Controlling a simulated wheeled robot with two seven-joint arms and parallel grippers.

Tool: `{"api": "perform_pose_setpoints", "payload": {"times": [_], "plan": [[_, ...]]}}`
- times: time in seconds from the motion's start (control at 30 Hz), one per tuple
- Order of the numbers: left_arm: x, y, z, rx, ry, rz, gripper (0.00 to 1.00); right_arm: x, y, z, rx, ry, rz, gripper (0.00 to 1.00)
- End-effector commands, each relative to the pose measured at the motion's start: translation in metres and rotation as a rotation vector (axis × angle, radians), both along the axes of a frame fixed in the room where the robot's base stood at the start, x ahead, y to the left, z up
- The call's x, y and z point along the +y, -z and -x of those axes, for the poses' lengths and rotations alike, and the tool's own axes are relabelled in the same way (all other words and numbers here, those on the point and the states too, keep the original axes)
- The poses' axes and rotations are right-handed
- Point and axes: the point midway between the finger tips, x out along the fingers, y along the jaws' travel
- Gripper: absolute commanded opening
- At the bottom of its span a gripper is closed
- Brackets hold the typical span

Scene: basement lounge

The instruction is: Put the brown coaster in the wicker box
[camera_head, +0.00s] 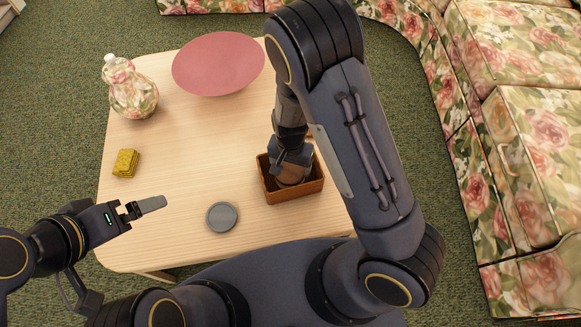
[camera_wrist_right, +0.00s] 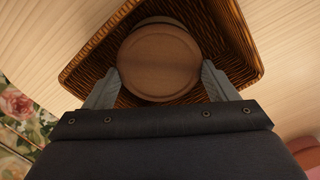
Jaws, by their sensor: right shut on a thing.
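The brown coaster (camera_head: 291,176) is round and sits between the fingers of my right gripper (camera_head: 290,168), within the rim of the wicker box. In the right wrist view the coaster (camera_wrist_right: 158,62) is held at its sides by the two fingers of the right gripper (camera_wrist_right: 160,85), with the box around it. I cannot tell whether it touches the box floor. The wicker box (camera_head: 291,196) is an open brown rectangle near the table's front right; its weave shows in the right wrist view (camera_wrist_right: 100,60). My left gripper (camera_head: 142,207) is over the table's front left, empty; its finger gap is unclear.
The light wooden table (camera_head: 185,165) bears a grey round coaster (camera_head: 222,217), a yellow block-like item (camera_head: 126,163), a floral bottle (camera_head: 131,90) and a pink round plate (camera_head: 218,64). A floral sofa (camera_head: 520,140) stands at the right. The table's middle is clear.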

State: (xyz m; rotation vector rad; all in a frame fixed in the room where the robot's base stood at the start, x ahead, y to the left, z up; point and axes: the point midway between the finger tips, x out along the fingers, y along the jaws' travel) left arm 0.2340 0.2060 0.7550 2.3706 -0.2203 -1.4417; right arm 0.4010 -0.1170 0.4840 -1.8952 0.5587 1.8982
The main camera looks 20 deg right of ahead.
Motion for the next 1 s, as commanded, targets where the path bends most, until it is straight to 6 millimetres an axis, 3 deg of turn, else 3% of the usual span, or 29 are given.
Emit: {"api": "perform_pose_setpoints", "payload": {"times": [0.07, 0.83, 0.87, 1.0], "plan": [[0.000, 0.006, 0.000, 0.000, 0.000, 0.000, 1.00, 0.000, 0.012, 0.000, 0.000, 0.001, 0.000, 0.58], [0.000, 0.012, 0.000, 0.000, 0.000, 0.000, 1.00, 0.000, 0.023, 0.000, -0.002, 0.000, 0.000, 0.58], [0.000, 0.012, 0.000, 0.000, 0.000, 0.000, 1.00, 0.000, 0.023, 0.000, -0.002, 0.000, 0.000, 0.83], [0.000, 0.012, 0.000, 0.000, 0.000, 0.000, 1.00, 0.000, 0.023, 0.000, -0.002, 0.000, 0.000, 1.00]]}}
